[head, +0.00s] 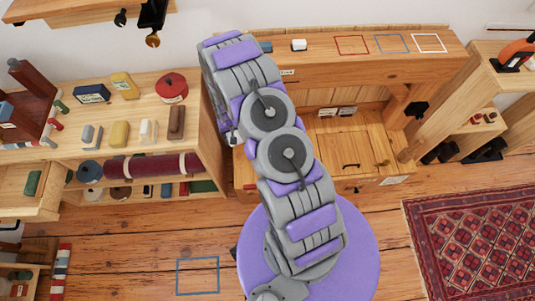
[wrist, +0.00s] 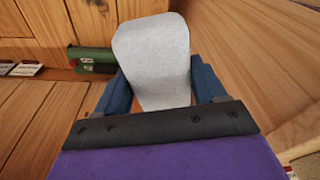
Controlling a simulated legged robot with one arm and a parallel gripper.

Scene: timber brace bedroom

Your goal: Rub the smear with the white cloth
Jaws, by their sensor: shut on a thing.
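The white cloth (wrist: 152,50) shows in the wrist view as a pale grey-white, folded-looking pad. My gripper (wrist: 158,76) is shut on it, with a blue finger on each side. The pad sticks out past the fingers, and wooden surfaces lie beyond it. I cannot tell whether it touches wood. In the head view my arm hides the gripper and the cloth. I cannot make out the smear in either view.
A loaded shelf (head: 205,101) stands left. A patterned rug (head: 470,240) lies right. A green object (wrist: 92,57) is near the cloth. Floor (head: 140,245) is partly clear.

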